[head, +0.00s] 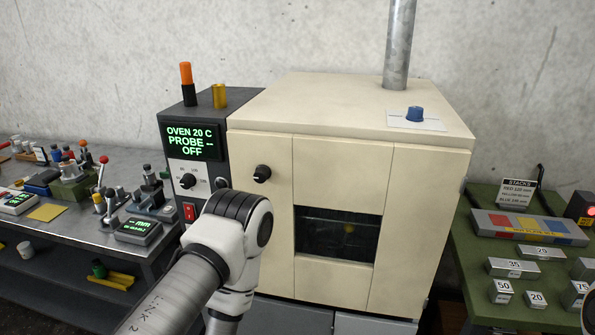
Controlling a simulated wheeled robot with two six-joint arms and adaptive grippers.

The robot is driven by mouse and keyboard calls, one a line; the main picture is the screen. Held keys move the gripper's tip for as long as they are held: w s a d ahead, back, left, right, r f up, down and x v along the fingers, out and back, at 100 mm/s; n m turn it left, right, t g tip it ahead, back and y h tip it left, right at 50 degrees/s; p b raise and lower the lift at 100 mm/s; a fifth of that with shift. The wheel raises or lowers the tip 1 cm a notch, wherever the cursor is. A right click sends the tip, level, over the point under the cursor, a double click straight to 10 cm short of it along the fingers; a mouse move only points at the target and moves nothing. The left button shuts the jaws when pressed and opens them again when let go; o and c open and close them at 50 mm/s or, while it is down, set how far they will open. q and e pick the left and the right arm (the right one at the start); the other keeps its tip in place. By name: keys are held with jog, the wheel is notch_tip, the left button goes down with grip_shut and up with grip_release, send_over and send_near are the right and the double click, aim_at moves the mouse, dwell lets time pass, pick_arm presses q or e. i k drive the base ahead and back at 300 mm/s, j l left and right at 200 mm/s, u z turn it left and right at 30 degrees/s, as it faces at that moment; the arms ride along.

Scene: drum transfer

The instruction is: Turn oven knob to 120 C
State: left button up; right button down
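The cream oven (330,180) stands in the middle with a dark control panel on its left. The panel's green display (193,142) reads "OVEN 20 C", "PROBE --", "OFF". Below it, the black oven knob (188,181) sits on a white dial plate with small marks too fine to read surely. A red switch (189,212) is under the dial. My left arm reaches up from the bottom, and its bent joint covers the panel's lower right part. Neither of my grippers can be seen.
A blue knob-like piece (414,113) sits on the oven top. The left bench (70,232) is crowded with instruments; a green bench (480,262) with metal blocks stands right.

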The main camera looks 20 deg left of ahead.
aim_at(188, 180)
jog(key=u, duration=1.15)
